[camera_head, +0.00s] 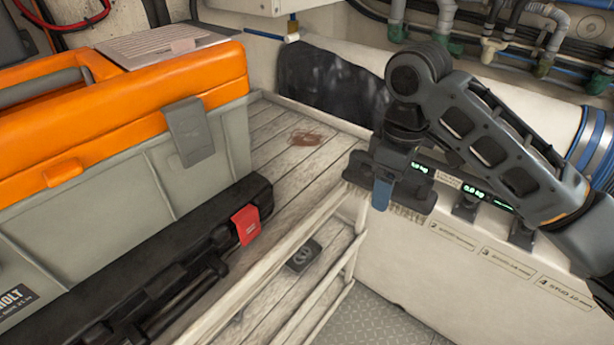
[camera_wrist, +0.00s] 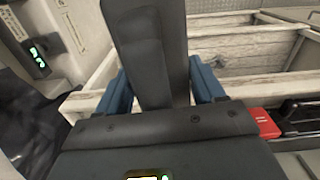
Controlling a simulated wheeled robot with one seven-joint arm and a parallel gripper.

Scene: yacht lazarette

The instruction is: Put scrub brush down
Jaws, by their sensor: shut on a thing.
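My gripper (camera_head: 383,193) is shut on the scrub brush (camera_head: 410,209), which has a dark body and pale bristles pointing down. The brush is in the air by the right end of the weathered wooden shelf (camera_head: 262,130). In the wrist view, my gripper's blue fingers (camera_wrist: 160,82) stand on either side of the dark brush handle (camera_wrist: 147,38). The bristles are hidden in that view. I cannot tell how high the brush is above the shelf rail.
An orange and grey toolbox (camera_head: 115,140) and a long black case (camera_head: 150,265) with a red latch (camera_head: 246,224) fill the shelf's left side. A brown stain (camera_head: 306,138) marks the bare planks. A small dark item (camera_head: 303,255) lies on the lower shelf. A white labelled panel (camera_head: 440,270) stands at right.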

